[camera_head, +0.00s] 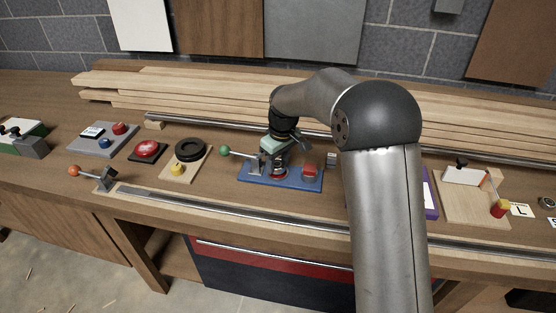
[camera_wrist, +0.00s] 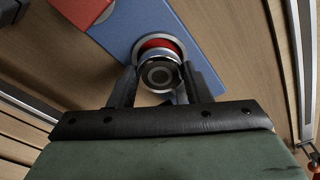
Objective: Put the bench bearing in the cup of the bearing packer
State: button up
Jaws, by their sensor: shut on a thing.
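My gripper (camera_wrist: 158,80) is shut on the bench bearing (camera_wrist: 158,74), a round metal ring with a dark centre, held between the two fingers. In the wrist view the bearing overlaps the near part of the packer's cup (camera_wrist: 161,43), a round metal-rimmed cup with red inside. Whether the bearing touches the cup I cannot tell. The cup stands on the blue base (camera_wrist: 128,28) of the bearing packer. In the head view my gripper (camera_head: 277,162) is low over the blue base (camera_head: 255,179), and the bearing is mostly hidden there.
The packer has a green-knobbed lever (camera_head: 226,151) at its left and a red block (camera_head: 310,170) at its right. A board with a black ring (camera_head: 190,150) lies further left. A metal rail (camera_head: 230,210) runs along the bench front; timber planks (camera_head: 200,82) lie behind.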

aim_at(281, 167)
jog(key=o, duration=1.2)
jog(key=shift+f, duration=0.1)
notch_tip(281, 167, up, 13)
jog(key=s+d, duration=0.1)
jog(key=s+d+f+m, duration=0.2)
jog(key=s+d, duration=0.3)
jog(key=s, duration=0.6)
jog(key=s+d+f+m, duration=0.3)
jog(key=s+d+m, duration=0.1)
jog(key=s, duration=0.7)
jog(key=s+d+f+m+h, duration=0.1)
jog(key=s+d+f+m, duration=0.2)
jog(key=s, duration=0.9)
jog(key=d, duration=0.3)
jog(key=shift+d+g, duration=0.3)
jog(key=shift+d, duration=0.1)
jog(key=shift+f, duration=0.1)
